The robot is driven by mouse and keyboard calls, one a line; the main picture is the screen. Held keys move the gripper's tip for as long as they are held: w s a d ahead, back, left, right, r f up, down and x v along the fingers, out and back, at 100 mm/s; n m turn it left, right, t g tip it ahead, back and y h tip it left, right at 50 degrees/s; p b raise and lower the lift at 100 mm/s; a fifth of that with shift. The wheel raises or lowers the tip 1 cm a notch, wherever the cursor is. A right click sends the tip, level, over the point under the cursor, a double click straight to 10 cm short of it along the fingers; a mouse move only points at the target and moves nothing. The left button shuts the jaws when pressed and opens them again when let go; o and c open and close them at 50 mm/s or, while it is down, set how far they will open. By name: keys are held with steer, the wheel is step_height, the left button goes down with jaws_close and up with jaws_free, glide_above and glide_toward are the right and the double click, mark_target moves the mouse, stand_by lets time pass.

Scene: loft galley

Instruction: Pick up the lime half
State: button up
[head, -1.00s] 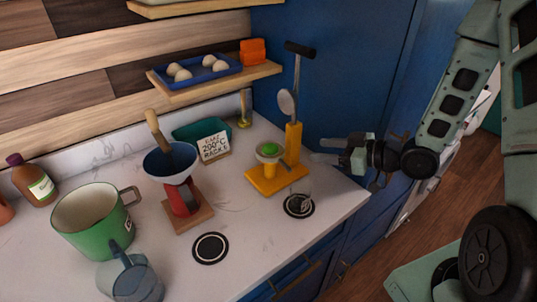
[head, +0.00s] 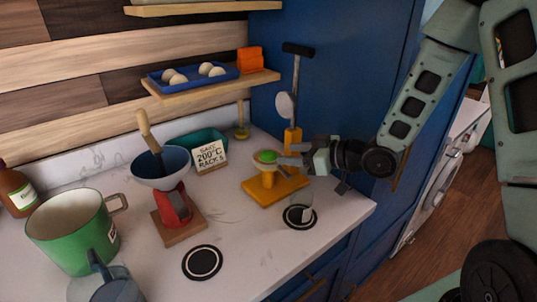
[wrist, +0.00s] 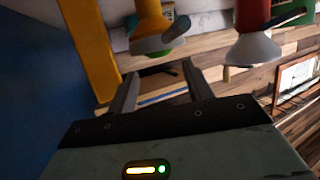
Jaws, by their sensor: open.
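The lime half (head: 266,156) is a small green dome in the pale cup at the top of the yellow press's short post in the head view. The yellow press (head: 272,193) stands on the counter, its lever raised. My gripper (head: 284,155) is open and roughly level with the lime half, just to its right in the picture. I cannot tell whether the fingers touch it. In the wrist view, my gripper (wrist: 160,84) has its fingers apart with nothing seen held between them.
A glass on a round black coaster (head: 299,217) stands in front of the press. A red stand with a blue bowl (head: 160,166), a teal bin with a sign (head: 211,155) and a green pot (head: 70,235) are to the left. A blue cabinet wall (head: 345,70) rises behind.

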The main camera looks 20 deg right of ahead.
mark_target(269, 152)
steer(key=shift+p+x, duration=0.95)
steer(key=shift+x, duration=1.75)
steer(key=c, duration=0.7)
